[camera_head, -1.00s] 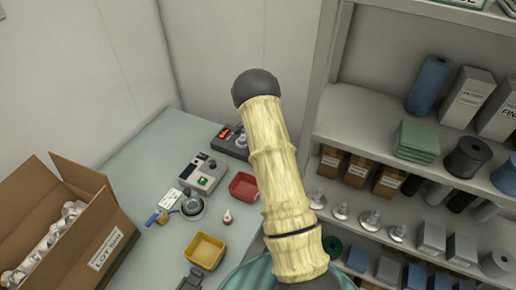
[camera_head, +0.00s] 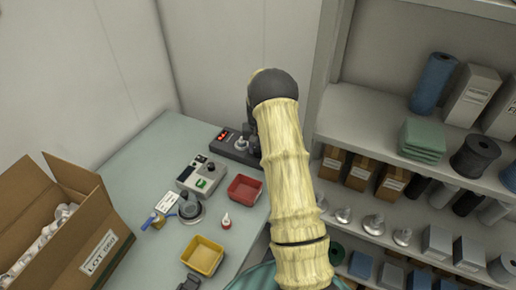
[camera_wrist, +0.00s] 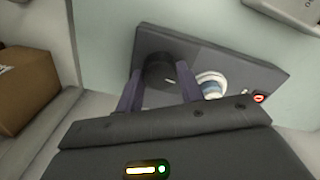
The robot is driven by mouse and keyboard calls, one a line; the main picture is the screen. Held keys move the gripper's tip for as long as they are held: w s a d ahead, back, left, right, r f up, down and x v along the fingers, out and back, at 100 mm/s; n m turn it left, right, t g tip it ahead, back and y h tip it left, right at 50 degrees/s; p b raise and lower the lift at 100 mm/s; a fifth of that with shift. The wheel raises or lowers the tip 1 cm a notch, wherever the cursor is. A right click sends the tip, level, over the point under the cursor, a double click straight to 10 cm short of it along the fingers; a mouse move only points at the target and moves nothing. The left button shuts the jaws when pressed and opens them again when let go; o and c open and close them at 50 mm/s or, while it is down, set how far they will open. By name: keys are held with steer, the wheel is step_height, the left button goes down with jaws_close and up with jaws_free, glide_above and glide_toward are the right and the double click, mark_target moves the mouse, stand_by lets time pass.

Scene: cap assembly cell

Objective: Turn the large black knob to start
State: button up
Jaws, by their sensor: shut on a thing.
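The large black knob (camera_wrist: 160,70) stands on the sloped dark grey control box (camera_wrist: 225,72) in the wrist view. My gripper (camera_wrist: 159,76) has one finger on each side of the knob and is shut on it. The same control box shows in the head view (camera_head: 228,148) at the back of the bench, with red lights. There my arm hides its right end and the knob. The knob's angle is hard to read; a small light mark shows on its side.
A round white-and-blue part (camera_wrist: 211,84) and a red light (camera_wrist: 259,98) sit on the box beside the knob. A grey device (camera_head: 203,175), red tray (camera_head: 245,188), yellow tray (camera_head: 203,256) and open carton (camera_head: 66,232) are on the bench. Shelves (camera_head: 400,185) stand right.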

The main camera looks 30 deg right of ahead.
steer(key=shift+w+d+r+n, duration=0.15)
steer(key=shift+w+r+n, duration=0.1)
steer(key=shift+n, duration=0.35)
steer(key=o, duration=1)
steer(key=shift+s+f, duration=0.1)
step_height(320, 180, up, 17)
steer(key=shift+r+b, duration=0.2)
steer(key=shift+b, duration=1.05)
steer(key=shift+a, duration=0.25)
